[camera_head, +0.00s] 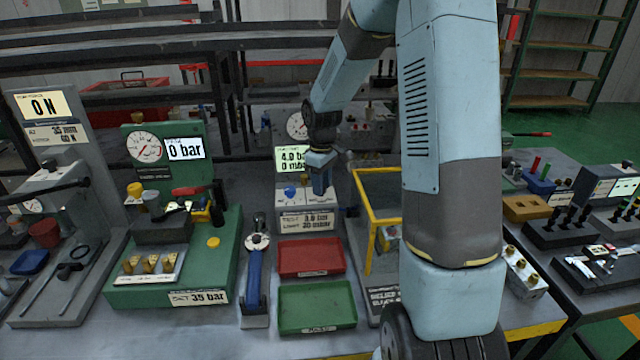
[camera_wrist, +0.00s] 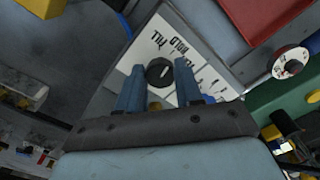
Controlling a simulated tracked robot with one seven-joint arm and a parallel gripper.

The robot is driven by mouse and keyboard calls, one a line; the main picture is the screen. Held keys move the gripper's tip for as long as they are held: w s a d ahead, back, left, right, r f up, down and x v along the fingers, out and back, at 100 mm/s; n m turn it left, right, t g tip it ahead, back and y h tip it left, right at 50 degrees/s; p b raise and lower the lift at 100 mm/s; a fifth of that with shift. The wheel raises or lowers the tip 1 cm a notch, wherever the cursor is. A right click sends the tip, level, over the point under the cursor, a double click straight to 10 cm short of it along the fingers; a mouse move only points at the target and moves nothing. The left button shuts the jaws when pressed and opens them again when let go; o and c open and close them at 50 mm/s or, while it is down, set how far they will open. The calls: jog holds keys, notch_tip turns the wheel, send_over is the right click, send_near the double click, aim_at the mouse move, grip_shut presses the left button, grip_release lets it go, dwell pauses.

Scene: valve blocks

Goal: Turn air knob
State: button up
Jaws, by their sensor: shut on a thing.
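My gripper (camera_head: 321,172) points down over a small grey panel unit (camera_head: 305,222) at the middle of the bench. In the wrist view its two blue-grey fingers (camera_wrist: 159,82) stand on either side of a round black knob (camera_wrist: 159,71) with a light pointer mark, and are shut on it. The knob sits on a pale plate (camera_wrist: 215,82) with printed words, one seemingly "HOLD". A small brass part (camera_wrist: 154,105) shows between the fingers, partly hidden. A blue knob (camera_head: 290,192) is just left of my gripper. The display (camera_head: 289,158) above reads about 4.0 bar, partly covered.
A red tray (camera_head: 310,257) and a green tray (camera_head: 317,305) lie in front. A blue-handled tool (camera_head: 255,270) stands to their left, beside the green pressure station (camera_head: 205,265) showing 0 bar. A yellow-edged frame (camera_head: 364,215) is close on the right.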

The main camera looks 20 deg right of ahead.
jog(key=shift+w+r+m, duration=0.1)
jog(key=shift+w+m, duration=0.05)
jog(key=shift+m, duration=0.95)
jog(key=o, duration=1)
jog(key=shift+o, duration=0.2)
notch_tip(320, 180, up, 14)
jog(key=shift+f, duration=0.25)
